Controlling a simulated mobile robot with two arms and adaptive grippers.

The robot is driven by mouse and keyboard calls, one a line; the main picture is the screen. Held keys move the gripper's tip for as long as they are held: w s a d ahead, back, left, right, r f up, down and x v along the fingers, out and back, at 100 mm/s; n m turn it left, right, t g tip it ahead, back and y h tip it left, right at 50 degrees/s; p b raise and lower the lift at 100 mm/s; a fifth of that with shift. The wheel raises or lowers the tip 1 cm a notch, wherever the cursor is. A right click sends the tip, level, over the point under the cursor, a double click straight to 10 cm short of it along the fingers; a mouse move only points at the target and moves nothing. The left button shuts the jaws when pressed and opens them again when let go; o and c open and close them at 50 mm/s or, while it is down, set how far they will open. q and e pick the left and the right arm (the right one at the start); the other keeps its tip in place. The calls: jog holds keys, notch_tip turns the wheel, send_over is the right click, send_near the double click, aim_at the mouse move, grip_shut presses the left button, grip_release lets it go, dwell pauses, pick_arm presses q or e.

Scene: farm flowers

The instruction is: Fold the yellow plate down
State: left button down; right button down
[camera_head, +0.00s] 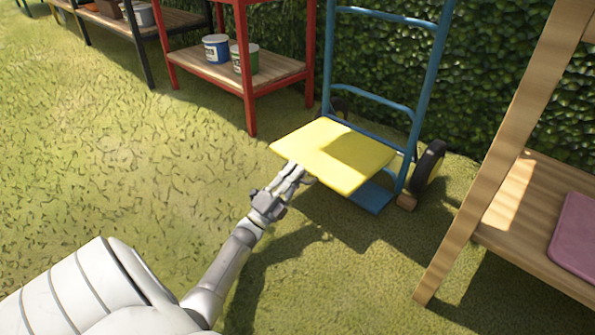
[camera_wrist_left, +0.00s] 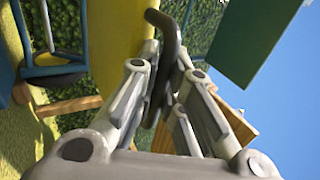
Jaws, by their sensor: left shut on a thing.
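The yellow plate (camera_head: 335,152) is a flat panel on the blue hand truck (camera_head: 371,103). It lies out nearly level, a little above the truck's blue toe plate (camera_head: 371,196). My left gripper (camera_head: 298,176) is at the plate's near left edge. In the left wrist view, the gripper (camera_wrist_left: 158,85) is shut on a dark curved handle (camera_wrist_left: 166,30) beside the yellow plate (camera_wrist_left: 112,45). The handle's join to the plate is not clear. My right gripper is not in view.
A red shelf (camera_head: 249,90) with two paint cans stands left of the truck. A wooden rack (camera_head: 510,150) with a pink mat (camera_head: 577,240) stands at the right. The hedge (camera_head: 480,75) is close behind. Open grass (camera_head: 130,150) lies to the left.

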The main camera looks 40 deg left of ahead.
pick_arm(q)
jog(key=shift+a+f, duration=0.1)
jog(key=shift+f, duration=0.25)
jog(key=shift+s+f, duration=0.15)
jog(key=shift+f, duration=0.15)
jog(key=c, duration=1.8)
grip_release()
jog(key=shift+f, duration=0.1)
jog(key=shift+r, duration=0.2)
jog(key=shift+r, duration=0.45)
notch_tip(320, 180, up, 9)
jog(key=shift+r, duration=0.1)
jog(key=shift+s, duration=0.1)
